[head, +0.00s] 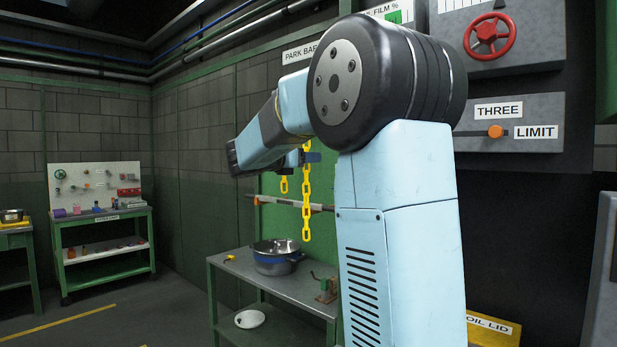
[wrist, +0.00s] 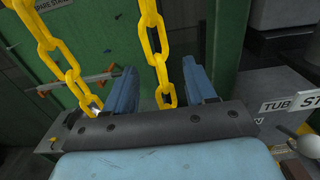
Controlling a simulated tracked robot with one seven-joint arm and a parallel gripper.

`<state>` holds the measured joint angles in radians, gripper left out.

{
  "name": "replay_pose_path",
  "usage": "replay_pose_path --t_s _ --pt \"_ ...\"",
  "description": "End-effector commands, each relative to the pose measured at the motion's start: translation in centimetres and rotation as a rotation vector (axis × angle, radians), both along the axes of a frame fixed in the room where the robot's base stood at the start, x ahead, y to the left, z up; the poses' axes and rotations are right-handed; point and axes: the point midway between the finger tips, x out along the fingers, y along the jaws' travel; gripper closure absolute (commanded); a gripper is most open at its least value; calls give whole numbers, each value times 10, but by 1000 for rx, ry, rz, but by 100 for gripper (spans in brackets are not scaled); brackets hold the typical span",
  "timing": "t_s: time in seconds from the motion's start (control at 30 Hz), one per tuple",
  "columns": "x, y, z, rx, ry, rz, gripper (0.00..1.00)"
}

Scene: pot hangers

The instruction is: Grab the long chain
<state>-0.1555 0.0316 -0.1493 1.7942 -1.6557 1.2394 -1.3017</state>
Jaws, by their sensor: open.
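In the head view the long yellow chain (head: 306,210) hangs beside a shorter yellow chain (head: 284,185). My gripper (head: 312,157) is at the height of the long chain's upper links, and one blue finger shows close by it. In the wrist view my gripper (wrist: 161,78) is open, with a blue finger on each side of one yellow chain (wrist: 155,45). Another yellow chain (wrist: 47,42) hangs outside the left finger.
A metal bench (head: 235,262) below carries a steel pot (head: 276,258) and a small green vise (head: 325,290). A rail with orange ends (head: 290,204) runs along the green panel behind the chains. A wall panel with a red wheel (head: 489,36) is at right.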

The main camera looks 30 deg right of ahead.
Motion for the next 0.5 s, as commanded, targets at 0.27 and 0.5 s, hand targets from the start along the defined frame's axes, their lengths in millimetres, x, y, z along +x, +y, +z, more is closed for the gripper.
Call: replay_pose_path --t_s 0.27,0.5 --pt "1 -2 0 0 0 0 46" --pt "1 -2 0 0 -1 0 69"
